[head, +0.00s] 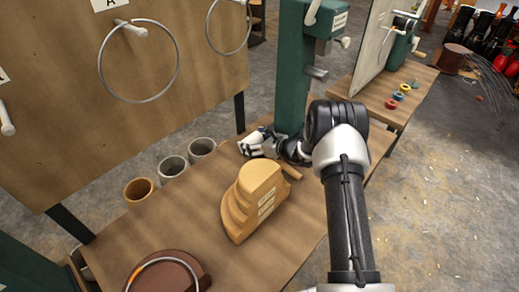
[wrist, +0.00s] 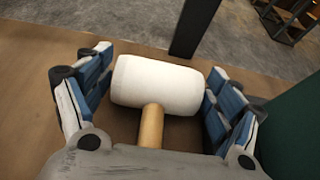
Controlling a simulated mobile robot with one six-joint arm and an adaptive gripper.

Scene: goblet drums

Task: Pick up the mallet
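The mallet has a white cylindrical head (wrist: 158,84) and a light wooden handle (wrist: 151,126). In the wrist view it lies between the two fingers of my gripper (wrist: 160,65), with the handle running back toward the palm. In the head view my gripper (head: 262,143) is low over the wooden table, beside the green post. There the mallet head is hard to tell from the gripper; a short wooden rod (head: 291,172) shows just in front.
A stepped wooden block (head: 252,203) stands on the table (head: 190,228) in front of my gripper. A green post (head: 293,85) rises just behind it. Several cups (head: 172,168) stand along the left edge. A brown round object (head: 170,273) is at the near end.

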